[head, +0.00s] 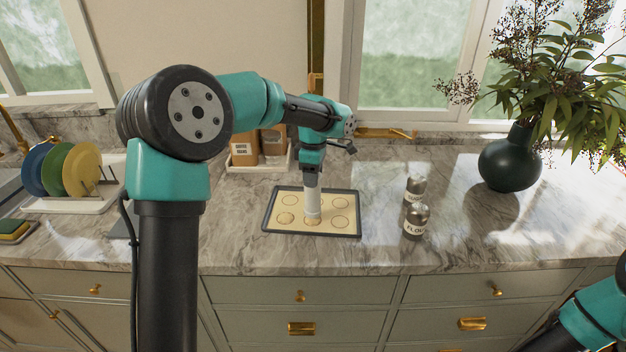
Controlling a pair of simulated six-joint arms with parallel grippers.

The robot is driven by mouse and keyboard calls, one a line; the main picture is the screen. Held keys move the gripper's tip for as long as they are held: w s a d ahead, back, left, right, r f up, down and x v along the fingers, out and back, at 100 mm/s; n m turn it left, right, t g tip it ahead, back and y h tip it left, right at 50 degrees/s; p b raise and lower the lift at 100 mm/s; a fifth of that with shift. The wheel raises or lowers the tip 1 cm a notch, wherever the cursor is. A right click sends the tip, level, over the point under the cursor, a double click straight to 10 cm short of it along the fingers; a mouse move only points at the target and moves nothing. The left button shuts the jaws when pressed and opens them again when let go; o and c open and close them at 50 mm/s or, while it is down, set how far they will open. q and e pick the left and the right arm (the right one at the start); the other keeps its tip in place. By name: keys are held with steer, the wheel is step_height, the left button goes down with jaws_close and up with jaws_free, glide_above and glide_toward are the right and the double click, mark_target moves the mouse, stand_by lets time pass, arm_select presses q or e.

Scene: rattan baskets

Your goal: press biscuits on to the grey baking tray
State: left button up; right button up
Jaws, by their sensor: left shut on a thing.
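The grey baking tray (268,225) lies flat on the marble counter, with a pale sheet marked with several circles inside its dark rim. My left gripper (312,184) points straight down over the tray and is shut on a white cylindrical press (313,203). The press stands upright, its lower end at the front middle circle. A tan biscuit (286,218) shows at the front left circle, and another tan patch lies around the foot of the press. Whether the press touches the sheet is hard to tell. Only part of my right arm shows at the lower right; its gripper is out of view.
Two jars, one labelled flour (415,221) and a smaller one (416,188), stand right of the tray. A dark vase (510,160) with branches stands at the right. Boxes (272,145) sit behind the tray. A plate rack (75,200) is at the left.

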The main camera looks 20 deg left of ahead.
arm_select(q)
steer(key=shift+r, duration=2.05)
steer(key=w+d, duration=0.2)
steer(key=d, duration=0.6)
steer(key=shift+w, duration=0.35)
step_height(320, 180, down, 6)
steer(key=shift+f, duration=0.55)
stand_by(1.1)
